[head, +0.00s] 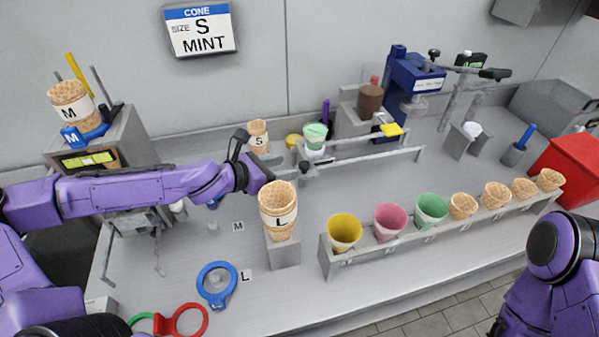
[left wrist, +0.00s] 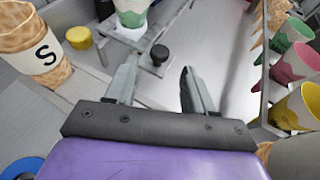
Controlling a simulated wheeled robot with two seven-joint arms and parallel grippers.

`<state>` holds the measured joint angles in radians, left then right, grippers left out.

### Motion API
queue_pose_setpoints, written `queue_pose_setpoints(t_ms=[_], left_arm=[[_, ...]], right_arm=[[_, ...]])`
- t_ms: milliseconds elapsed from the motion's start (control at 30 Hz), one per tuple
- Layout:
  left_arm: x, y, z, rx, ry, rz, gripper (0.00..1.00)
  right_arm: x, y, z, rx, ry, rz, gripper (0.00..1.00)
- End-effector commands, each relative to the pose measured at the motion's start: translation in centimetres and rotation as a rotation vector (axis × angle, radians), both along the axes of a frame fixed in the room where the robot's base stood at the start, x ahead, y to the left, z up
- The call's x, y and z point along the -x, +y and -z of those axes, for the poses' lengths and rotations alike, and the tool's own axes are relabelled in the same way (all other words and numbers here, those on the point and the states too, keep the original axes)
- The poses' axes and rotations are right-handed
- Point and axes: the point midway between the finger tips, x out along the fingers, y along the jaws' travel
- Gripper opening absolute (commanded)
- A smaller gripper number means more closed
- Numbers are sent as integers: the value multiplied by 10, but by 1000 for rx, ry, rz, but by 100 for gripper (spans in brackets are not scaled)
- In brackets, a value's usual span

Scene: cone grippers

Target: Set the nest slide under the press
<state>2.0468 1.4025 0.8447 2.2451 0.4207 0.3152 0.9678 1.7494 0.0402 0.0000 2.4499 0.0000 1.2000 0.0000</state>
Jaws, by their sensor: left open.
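The nest slide (head: 314,153) sits at the left end of its rails (head: 368,160), with a green-and-white cone (head: 315,135) upright in it. The slide (left wrist: 128,32) and its black knob (left wrist: 158,54) also show in the left wrist view. The blue press (head: 412,85) stands behind the right end of the rails. My left gripper (left wrist: 158,80) is open and empty, its fingers pointing at the knob and a little short of it. In the head view its fingers are hard to make out beside the large L cone. My right gripper is not in view.
An L cone (head: 278,210) stands on a block close to my left wrist. An S cone (head: 258,137) and a yellow pot (head: 293,141) stand left of the slide. A rack (head: 390,250) of several cones runs along the front right. A red bin (head: 565,170) is at far right.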

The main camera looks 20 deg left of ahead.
Motion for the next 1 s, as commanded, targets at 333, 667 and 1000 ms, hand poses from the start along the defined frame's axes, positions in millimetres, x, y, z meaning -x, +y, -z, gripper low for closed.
queue_pose_setpoints(t_ms=[333,667,1000], left_arm=[[-45,-31,24,0,1,1,54],[-49,-33,23,1,-1,0,44],[-51,-34,24,0,-1,0,0]], right_arm=[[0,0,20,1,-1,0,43],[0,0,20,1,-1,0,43],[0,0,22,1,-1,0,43]])
